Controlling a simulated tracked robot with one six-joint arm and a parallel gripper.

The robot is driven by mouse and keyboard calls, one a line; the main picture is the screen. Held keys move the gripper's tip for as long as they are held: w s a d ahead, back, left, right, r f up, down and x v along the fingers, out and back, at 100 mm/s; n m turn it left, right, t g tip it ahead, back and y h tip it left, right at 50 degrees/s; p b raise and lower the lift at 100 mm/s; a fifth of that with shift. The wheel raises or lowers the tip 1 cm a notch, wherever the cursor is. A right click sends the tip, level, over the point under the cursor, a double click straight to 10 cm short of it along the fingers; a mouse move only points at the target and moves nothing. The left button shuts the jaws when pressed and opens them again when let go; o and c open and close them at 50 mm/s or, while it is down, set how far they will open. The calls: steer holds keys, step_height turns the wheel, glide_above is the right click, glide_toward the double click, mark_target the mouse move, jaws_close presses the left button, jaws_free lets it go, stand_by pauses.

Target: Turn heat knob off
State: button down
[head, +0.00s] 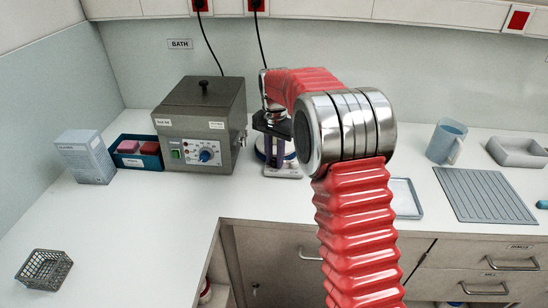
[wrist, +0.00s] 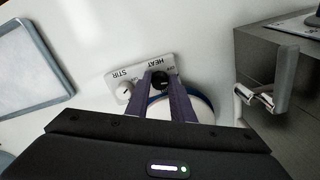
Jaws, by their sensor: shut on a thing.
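The hotplate stirrer (head: 283,172) stands on the bench, right of the grey metal bath, mostly hidden behind my gripper in the head view. In the wrist view its white panel (wrist: 112,77) carries the words HEAT and STIR. The black heat knob (wrist: 160,77) sits beside the word HEAT, with a white stir knob (wrist: 124,92) to its left. My gripper (wrist: 160,84) reaches down to the panel, its two purple fingers on either side of the heat knob and shut on it. The knob's pointer is too small to read. A round white plate with a blue rim (wrist: 192,106) is partly hidden behind the fingers.
The grey metal bath (head: 200,115) with a blue knob (head: 207,156) stands close left of the stirrer; its tap-like handle (wrist: 258,97) is near my gripper in the wrist view. A light tray (head: 404,198) lies right. The front left bench is mostly clear.

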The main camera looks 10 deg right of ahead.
mark_target(275, 160)
steer(key=n, duration=0.4)
steer(key=shift+n, duration=2.1)
steer(key=c, duration=1.5)
jaws_free()
steer(key=shift+c, duration=0.2)
step_height(275, 160, up, 14)
steer(key=shift+f, duration=0.15)
